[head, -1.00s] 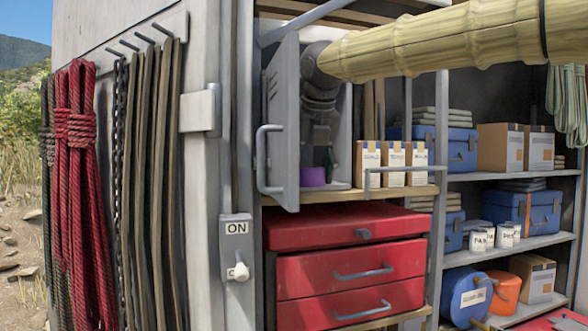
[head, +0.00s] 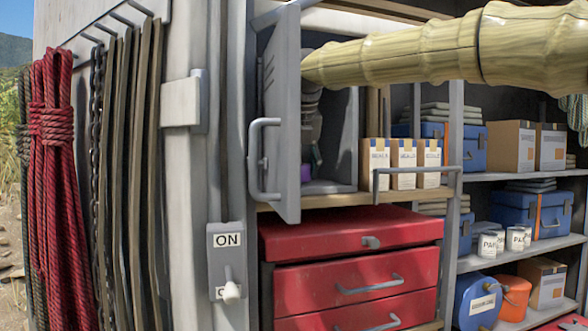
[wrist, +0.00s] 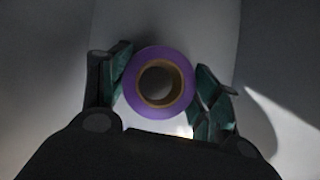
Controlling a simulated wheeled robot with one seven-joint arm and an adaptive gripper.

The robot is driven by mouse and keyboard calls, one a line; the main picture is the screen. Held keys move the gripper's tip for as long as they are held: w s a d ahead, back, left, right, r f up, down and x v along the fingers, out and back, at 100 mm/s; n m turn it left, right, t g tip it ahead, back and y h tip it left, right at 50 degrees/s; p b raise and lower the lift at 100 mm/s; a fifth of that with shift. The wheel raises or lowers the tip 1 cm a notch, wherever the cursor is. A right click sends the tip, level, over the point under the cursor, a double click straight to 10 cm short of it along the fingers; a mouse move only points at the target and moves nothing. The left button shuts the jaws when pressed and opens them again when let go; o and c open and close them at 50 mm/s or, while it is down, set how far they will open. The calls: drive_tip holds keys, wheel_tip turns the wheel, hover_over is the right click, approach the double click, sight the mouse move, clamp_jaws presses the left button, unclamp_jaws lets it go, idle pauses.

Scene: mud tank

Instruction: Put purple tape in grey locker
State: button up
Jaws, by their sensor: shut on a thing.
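The purple tape (wrist: 183,104) is a ring with a tan core, held between the two dark green fingers of my gripper (wrist: 160,92) in the wrist view. In the head view only a small purple part (head: 306,172) shows beside the door edge. The grey locker (head: 344,135) stands on the shelf with its door (head: 281,125) swung open towards me. My gripper and the tape are inside the locker, mostly hidden behind the open door. I cannot tell whether the tape touches the locker floor.
Several small boxes (head: 403,163) stand right of the locker behind a rail. A red drawer unit (head: 350,245) is below. An ON switch (head: 229,265) and hanging red rope (head: 55,180) are to the left. Shelves at right hold blue cases (head: 525,212) and cartons.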

drive_tip(key=shift+w+d+f, duration=0.1)
drive_tip(key=shift+w+f, duration=0.35)
drive_tip(key=shift+w, duration=0.15)
drive_tip(key=shift+s+d, duration=0.2)
drive_tip(key=shift+d, duration=0.05)
drive_tip(key=shift+c, duration=0.3)
drive_tip(key=shift+s+a+r, duration=0.15)
drive_tip(key=shift+s+r, duration=0.1)
drive_tip(key=shift+s, duration=0.25)
drive_tip(key=shift+w+a+f, duration=0.1)
drive_tip(key=shift+a, duration=0.1)
drive_tip(key=o, duration=0.7)
drive_tip(key=shift+w+a+f, duration=0.1)
drive_tip(key=shift+w+f, duration=0.1)
drive_tip(key=shift+w, duration=0.05)
drive_tip(key=o, duration=0.4)
drive_tip(key=shift+w, duration=0.15)
drive_tip(key=shift+d, duration=0.2)
drive_tip(key=shift+s+d+r, duration=0.1)
drive_tip(key=shift+s+d, duration=0.05)
drive_tip(key=shift+s, duration=0.2)
drive_tip(key=shift+w+a+r, duration=0.1)
drive_tip(key=shift+a+r, duration=0.1)
drive_tip(key=shift+r, duration=0.1)
drive_tip(key=shift+b+v, duration=1.35)
drive_tip(key=shift+v, duration=2.2)
